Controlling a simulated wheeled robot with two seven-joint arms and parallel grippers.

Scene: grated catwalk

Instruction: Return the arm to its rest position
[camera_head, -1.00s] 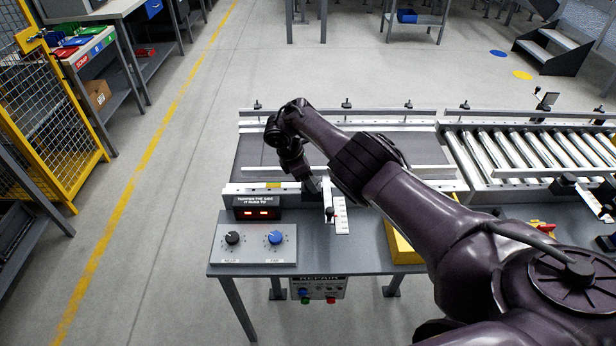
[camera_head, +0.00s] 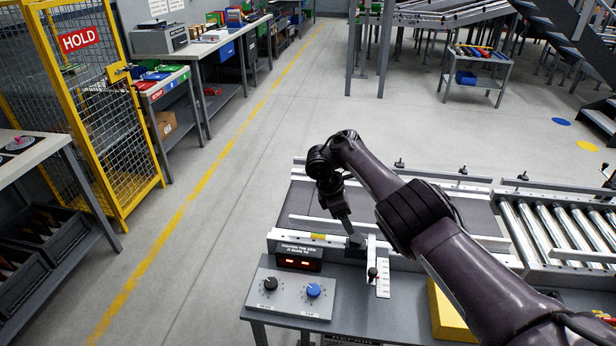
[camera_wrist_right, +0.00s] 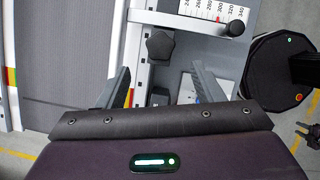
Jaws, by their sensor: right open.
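My right arm (camera_head: 418,215) comes in from the lower right and reaches out over the bench, bent down at the wrist. My right gripper (camera_head: 352,238) points down near the conveyor's front guide rail (camera_head: 405,252), beside the white ruled scale (camera_head: 383,270). In the right wrist view my right gripper (camera_wrist_right: 160,88) has its two fingers apart with nothing held between them. Below it there show a black clamp knob (camera_wrist_right: 160,44) and the same scale (camera_wrist_right: 205,8). Whether the fingertips touch the rail cannot be told. My left gripper is not in view.
A control box (camera_head: 291,293) with a black knob and a blue knob stands at the bench's front left, below a red-lit display (camera_head: 298,258). A yellow block (camera_head: 450,312) lies right of the scale. Rollers (camera_head: 550,232) run off right. Floor left of the bench is clear.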

